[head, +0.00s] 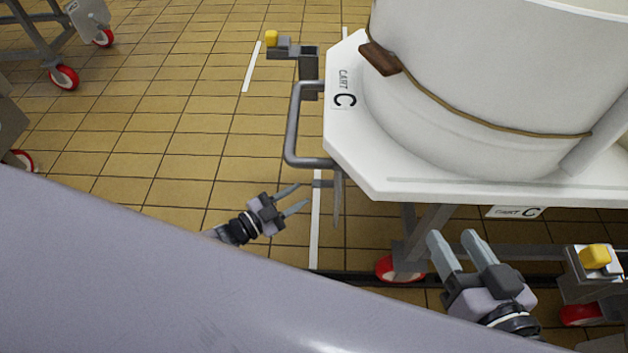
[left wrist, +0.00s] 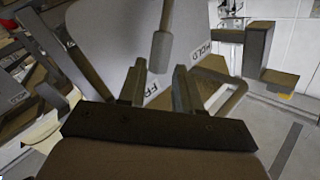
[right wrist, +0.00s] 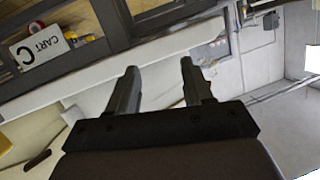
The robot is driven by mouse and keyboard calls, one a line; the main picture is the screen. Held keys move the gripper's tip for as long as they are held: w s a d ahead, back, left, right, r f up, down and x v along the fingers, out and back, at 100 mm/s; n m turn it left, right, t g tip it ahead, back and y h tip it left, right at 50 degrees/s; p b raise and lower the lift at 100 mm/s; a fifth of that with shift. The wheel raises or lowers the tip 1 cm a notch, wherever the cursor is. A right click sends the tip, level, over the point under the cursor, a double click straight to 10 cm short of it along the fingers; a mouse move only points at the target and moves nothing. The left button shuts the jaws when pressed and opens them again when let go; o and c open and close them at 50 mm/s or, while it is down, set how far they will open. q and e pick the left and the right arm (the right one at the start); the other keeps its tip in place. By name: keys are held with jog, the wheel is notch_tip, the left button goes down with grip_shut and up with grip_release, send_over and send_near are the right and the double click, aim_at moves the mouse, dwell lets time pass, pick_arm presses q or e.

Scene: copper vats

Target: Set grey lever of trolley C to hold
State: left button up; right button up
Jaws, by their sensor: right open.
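Trolley C (head: 350,160) is a white-topped cart carrying a big pale vat, at the right of the head view. In the left wrist view the grey lever (left wrist: 161,50) hangs in front of a grey plate (left wrist: 190,25). Its thick end points down towards a label starting "FR" (left wrist: 152,92); a "HOLD" label (left wrist: 205,48) lies to its right. My left gripper (head: 301,197) is open and empty, left of the cart's side, its fingers pointing at the lever and apart from it. My right gripper (head: 453,238) is open and empty below the cart's front edge.
A bent grey handle bar (head: 290,125) sticks out from the cart's left side. Yellow-topped brackets stand at the far corner (head: 272,39) and front right (head: 595,257). Another cart's red wheel (head: 64,77) is at far left. Tiled floor is free between.

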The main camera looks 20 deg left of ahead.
aim_at(317, 183)
pick_arm(q)
jog(key=b+x, duration=0.2)
jog(key=x, duration=0.4)
jog(key=shift+w+d, duration=0.1)
jog(key=shift+w, duration=0.1)
jog(key=shift+w+d+b, duration=0.2)
jog(key=shift+w+b, duration=0.1)
pick_arm(e)
jog(key=shift+s+d+r+n+t, duration=0.1)
jog(key=shift+s+d+n+t, duration=0.2)
jog(key=shift+d+n+t, duration=0.35)
jog(key=shift+d, duration=0.1)
pick_arm(q)
grip_shut()
